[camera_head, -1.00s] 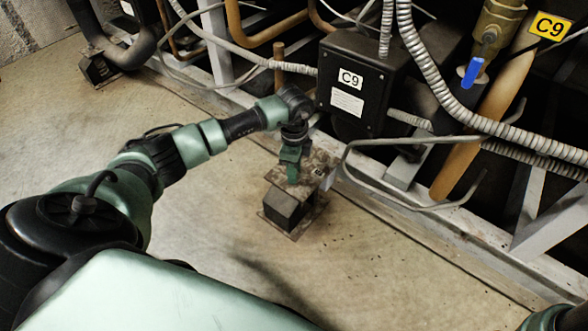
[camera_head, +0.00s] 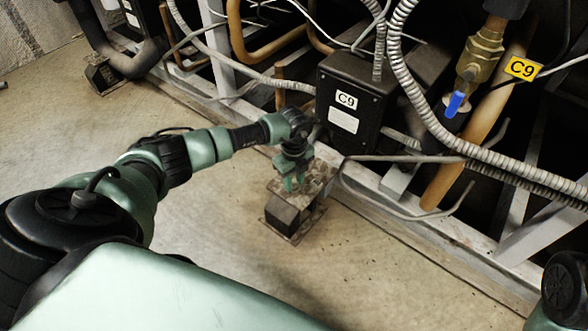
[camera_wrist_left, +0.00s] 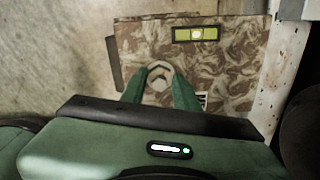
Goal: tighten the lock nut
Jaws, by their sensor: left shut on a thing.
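The lock nut (camera_wrist_left: 159,77) is a grey hexagonal ring on top of the mounting foot's brown, stained plate (camera_wrist_left: 222,75) in the left wrist view. My left gripper (camera_wrist_left: 160,84) reaches down to it, with one green finger on either side of the nut, shut on it. In the head view my left gripper (camera_head: 293,184) points down onto the foot (camera_head: 289,212), a dark block under a rusty plate, and the nut is hidden there. My right gripper is out of view; only part of my right arm shows at the lower right.
A yellow-green bubble level (camera_wrist_left: 195,34) lies on the plate beyond the nut. A black box marked C9 (camera_head: 352,100) stands just behind the foot. A bent grey tube (camera_head: 395,205) and the pale frame rail (camera_head: 440,241) run to the right. The floor in front is clear.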

